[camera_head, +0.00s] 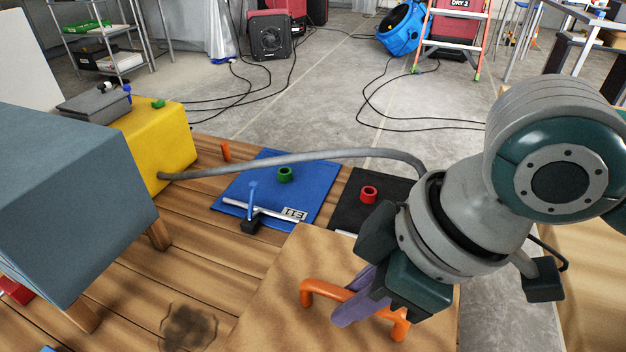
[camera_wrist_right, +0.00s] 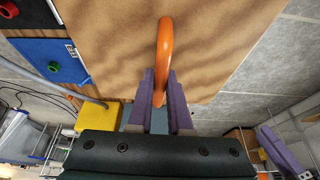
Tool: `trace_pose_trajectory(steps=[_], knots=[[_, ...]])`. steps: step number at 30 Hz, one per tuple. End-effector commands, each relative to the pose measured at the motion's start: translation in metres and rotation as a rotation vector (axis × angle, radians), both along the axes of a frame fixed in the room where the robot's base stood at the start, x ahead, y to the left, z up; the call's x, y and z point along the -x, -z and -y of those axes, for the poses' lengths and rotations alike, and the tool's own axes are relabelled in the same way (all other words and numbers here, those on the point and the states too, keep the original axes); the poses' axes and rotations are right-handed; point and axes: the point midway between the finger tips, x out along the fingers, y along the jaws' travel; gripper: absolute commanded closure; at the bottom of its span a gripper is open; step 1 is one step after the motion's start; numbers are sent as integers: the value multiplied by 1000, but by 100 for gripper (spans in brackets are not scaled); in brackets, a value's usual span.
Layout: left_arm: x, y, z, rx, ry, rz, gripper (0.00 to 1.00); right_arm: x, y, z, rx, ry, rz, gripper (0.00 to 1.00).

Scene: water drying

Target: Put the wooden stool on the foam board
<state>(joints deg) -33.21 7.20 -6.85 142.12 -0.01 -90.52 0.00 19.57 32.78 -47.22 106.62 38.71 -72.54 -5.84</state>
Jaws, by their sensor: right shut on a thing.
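My right gripper (camera_head: 358,305) has purple fingers shut on an orange handle (camera_head: 322,289). The handle is fixed to a broad wood-grained top (camera_head: 283,278), which looks like the wooden stool. In the right wrist view the handle (camera_wrist_right: 165,45) runs between the fingertips (camera_wrist_right: 162,88), over the wooden top (camera_wrist_right: 115,40). The stool's legs and underside are hidden, so I cannot tell whether it is raised. A blue panel (camera_head: 320,190) with a green ring lies beyond it. A black panel (camera_head: 352,212) with a red ring is beside that. I cannot tell which is the foam board. My left gripper is not in view.
A grey-blue block (camera_head: 75,190) on wooden legs and a yellow block (camera_head: 165,145) stand at left. A grey hose (camera_head: 300,158) arches over the blue panel. Planks (camera_head: 160,285) with a dark stain cover the near left. Concrete floor with cables lies behind.

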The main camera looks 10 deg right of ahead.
Motion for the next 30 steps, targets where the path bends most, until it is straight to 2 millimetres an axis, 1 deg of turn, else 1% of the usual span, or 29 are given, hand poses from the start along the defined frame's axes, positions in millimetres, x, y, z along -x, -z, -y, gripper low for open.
trace_pose_trajectory(steps=[5, 9, 13, 23, 27, 28, 30], knots=[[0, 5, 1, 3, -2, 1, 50, -2, 10, -1, -5, 0, 6, 100], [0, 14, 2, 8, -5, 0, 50, -1, 32, -1, -4, 1, 5, 100], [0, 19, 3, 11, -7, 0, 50, -2, 44, -1, -5, 1, 6, 100], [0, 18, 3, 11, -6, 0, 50, -2, 45, -1, -5, 0, 7, 100], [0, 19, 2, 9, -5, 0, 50, -2, 49, -1, -5, 1, 7, 100], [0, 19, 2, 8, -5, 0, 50, 0, 51, 0, 1, 0, 1, 79], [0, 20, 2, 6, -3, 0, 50, 0, 51, 0, 1, 0, 1, 72]])
